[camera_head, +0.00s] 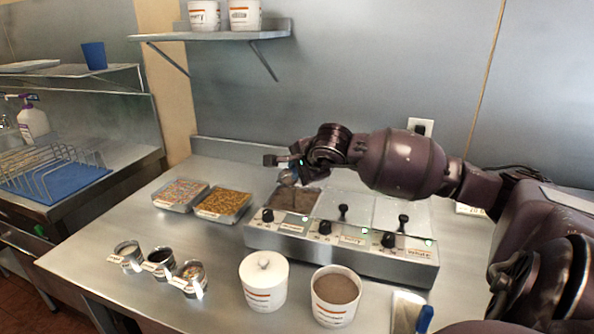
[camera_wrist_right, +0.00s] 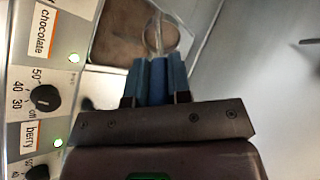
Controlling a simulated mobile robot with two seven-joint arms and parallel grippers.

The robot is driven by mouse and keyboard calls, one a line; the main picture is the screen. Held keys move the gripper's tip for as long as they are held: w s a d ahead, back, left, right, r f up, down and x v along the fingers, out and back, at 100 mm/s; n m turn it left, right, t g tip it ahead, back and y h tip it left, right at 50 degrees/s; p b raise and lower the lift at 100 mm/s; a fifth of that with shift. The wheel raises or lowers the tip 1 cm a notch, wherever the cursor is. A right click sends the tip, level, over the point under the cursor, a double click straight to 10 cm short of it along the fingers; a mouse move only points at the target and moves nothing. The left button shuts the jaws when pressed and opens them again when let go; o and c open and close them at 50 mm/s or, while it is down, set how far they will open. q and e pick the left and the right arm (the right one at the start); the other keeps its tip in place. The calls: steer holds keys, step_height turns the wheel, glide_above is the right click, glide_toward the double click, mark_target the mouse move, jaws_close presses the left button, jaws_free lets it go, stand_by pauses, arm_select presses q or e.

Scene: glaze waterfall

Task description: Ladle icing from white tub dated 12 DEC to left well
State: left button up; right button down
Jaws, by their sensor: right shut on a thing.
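My right gripper (camera_head: 290,163) is shut on the ladle (camera_head: 288,178), whose rounded bowl hangs over the left well (camera_head: 303,198) of the steel warmer. In the right wrist view the blue fingers (camera_wrist_right: 157,75) close on the handle and the bowl (camera_wrist_right: 162,38) is beyond them, partly over brown icing; its contents cannot be told. The wrist view shows the label "chocolate" by this well. An open white tub (camera_head: 334,313) of brown icing and a lidded white tub (camera_head: 263,297) stand in front of the warmer; their dates are unreadable. My left gripper is not in view.
The middle well (camera_head: 328,205) and right well (camera_head: 388,212) are covered, with black knobs. Topping trays (camera_head: 223,204) and several small cups (camera_head: 128,258) stand left. A blue-handled tool (camera_head: 408,312) lies at the front edge. A wall shelf (camera_head: 215,35) holds more tubs.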

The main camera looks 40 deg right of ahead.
steer(key=shift+s+a+f+t+b, duration=0.1)
steer(key=shift+s+f+t+b, duration=0.35)
steer(key=shift+b, duration=0.35)
steer(key=shift+r, duration=0.1)
steer(key=shift+t, duration=0.25)
steer(key=shift+s+a+f+t+h+b, duration=0.2)
steer(key=shift+s+f+t+b, duration=0.25)
steer(key=shift+t+b, duration=0.5)
steer(key=shift+s+a+f+t+h+b, duration=0.1)
steer(key=shift+s+f+t+h+b, duration=0.3)
steer(key=shift+b, duration=0.95)
stand_by(0.4)
